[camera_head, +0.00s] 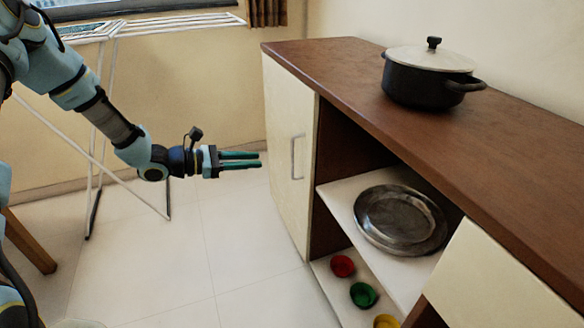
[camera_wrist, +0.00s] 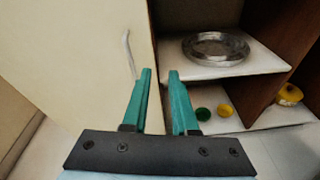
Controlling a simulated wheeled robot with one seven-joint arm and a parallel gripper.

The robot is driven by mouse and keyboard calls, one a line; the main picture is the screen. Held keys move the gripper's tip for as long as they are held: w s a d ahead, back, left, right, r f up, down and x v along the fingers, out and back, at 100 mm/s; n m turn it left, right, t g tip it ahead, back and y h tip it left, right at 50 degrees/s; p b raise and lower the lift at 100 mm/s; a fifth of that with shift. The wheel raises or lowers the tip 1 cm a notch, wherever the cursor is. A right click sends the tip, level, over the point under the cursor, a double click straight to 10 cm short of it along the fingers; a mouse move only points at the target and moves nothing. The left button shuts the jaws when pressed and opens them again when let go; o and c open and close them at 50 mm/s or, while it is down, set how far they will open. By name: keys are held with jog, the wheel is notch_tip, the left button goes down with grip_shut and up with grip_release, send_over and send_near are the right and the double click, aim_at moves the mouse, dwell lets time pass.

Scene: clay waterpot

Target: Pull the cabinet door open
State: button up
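The cream cabinet door (camera_head: 288,150) is at the left end of a brown-topped cabinet and looks shut. It also shows at the left in the wrist view (camera_wrist: 85,60). A slim vertical handle (camera_head: 297,157) sits near its right edge; in the wrist view the handle (camera_wrist: 130,55) is just beyond the left fingertip. My gripper (camera_head: 260,160) has two green fingers, held apart with nothing between them. It is in front of the door, left of the handle in the head view. In the wrist view the fingertips (camera_wrist: 160,72) point toward the door's right edge, apart from the handle as far as I see.
A black pot (camera_head: 425,85) with a lid stands on the countertop (camera_head: 340,60). The open shelves hold a metal plate (camera_head: 400,218) and small red (camera_head: 342,266), green (camera_head: 363,295) and yellow bowls. A white drying rack (camera_head: 105,90) stands behind my arm. The floor (camera_head: 220,240) before the door is clear.

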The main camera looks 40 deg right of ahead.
jog(key=d+f+n+t+h, duration=0.1)
jog(key=d, duration=0.4)
jog(key=d+f+n+h+b, duration=0.1)
jog(key=d+f+n, duration=0.1)
jog(key=d, duration=0.3)
jog(key=d+f+n+t+h+b, duration=0.1)
jog(key=d, duration=0.5)
jog(key=shift+w+f+n+t, duration=0.2)
jog(key=shift+w+n+t, duration=0.1)
jog(key=shift+w, duration=0.1)
grip_shut()
dwell(0.7)
